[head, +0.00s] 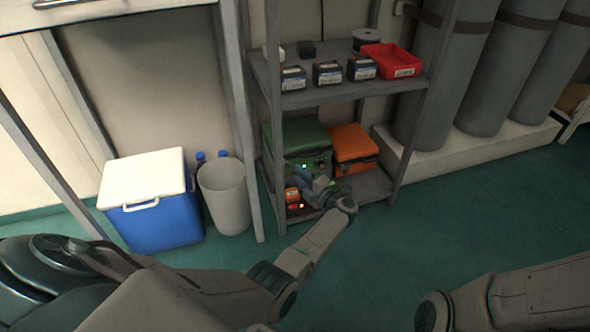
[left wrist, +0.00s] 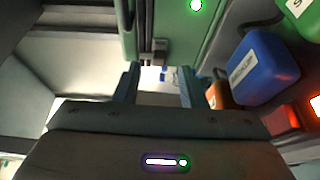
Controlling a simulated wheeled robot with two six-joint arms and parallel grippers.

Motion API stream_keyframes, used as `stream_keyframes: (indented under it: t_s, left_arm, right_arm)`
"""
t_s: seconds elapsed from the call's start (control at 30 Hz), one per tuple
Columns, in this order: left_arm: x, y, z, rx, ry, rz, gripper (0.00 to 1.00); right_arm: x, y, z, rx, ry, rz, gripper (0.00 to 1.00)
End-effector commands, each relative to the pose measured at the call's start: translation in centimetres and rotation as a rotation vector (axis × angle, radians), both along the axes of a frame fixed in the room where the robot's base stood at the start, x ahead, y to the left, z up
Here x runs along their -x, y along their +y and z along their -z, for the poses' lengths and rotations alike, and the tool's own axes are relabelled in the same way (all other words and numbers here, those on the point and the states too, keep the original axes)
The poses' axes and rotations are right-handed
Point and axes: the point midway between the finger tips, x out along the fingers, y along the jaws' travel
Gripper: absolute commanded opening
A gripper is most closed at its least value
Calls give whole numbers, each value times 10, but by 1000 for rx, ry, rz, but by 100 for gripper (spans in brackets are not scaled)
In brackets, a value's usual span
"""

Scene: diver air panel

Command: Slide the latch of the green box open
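The green box (head: 297,133) stands on the lower shelf of the grey rack, its lid down. In the left wrist view its green face (left wrist: 172,22) fills the top middle, with a small grey metal latch (left wrist: 153,52) at its lower edge. My left gripper (head: 308,178) is at the box's front, hiding part of it. In the left wrist view its two fingers (left wrist: 158,82) stand apart with nothing held between them. The latch shows just past the fingertips, nearer the left finger; I cannot tell whether they touch. My right gripper is not in view.
An orange case (head: 352,146) stands right of the green box. Small orange items with a red light (head: 293,197) sit below my left gripper. The upper shelf holds battery-like boxes (head: 327,73) and a red tray (head: 391,60). A bin (head: 224,197) and blue cooler (head: 152,218) stand left.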

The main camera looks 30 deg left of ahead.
Motion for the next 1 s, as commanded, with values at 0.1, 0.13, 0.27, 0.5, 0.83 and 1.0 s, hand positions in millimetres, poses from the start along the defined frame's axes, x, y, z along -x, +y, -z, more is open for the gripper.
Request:
stream_keyframes:
  t_s: [0.1,0.13,0.27,0.5,0.83,1.0]
  left_arm:
    - [8,-26,-3,3,1,2,37]
    - [9,-32,-3,4,1,2,37]
    - [16,-53,-2,2,2,2,37]
    - [22,-69,-1,0,-1,1,37]
    - [22,-69,0,0,-1,1,37]
    - [22,-69,0,0,-1,1,37]
  right_arm:
    - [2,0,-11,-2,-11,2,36]
    - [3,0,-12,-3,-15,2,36]
    - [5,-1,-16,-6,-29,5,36]
    - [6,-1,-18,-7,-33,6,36]
    - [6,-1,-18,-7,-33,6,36]
    - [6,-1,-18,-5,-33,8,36]
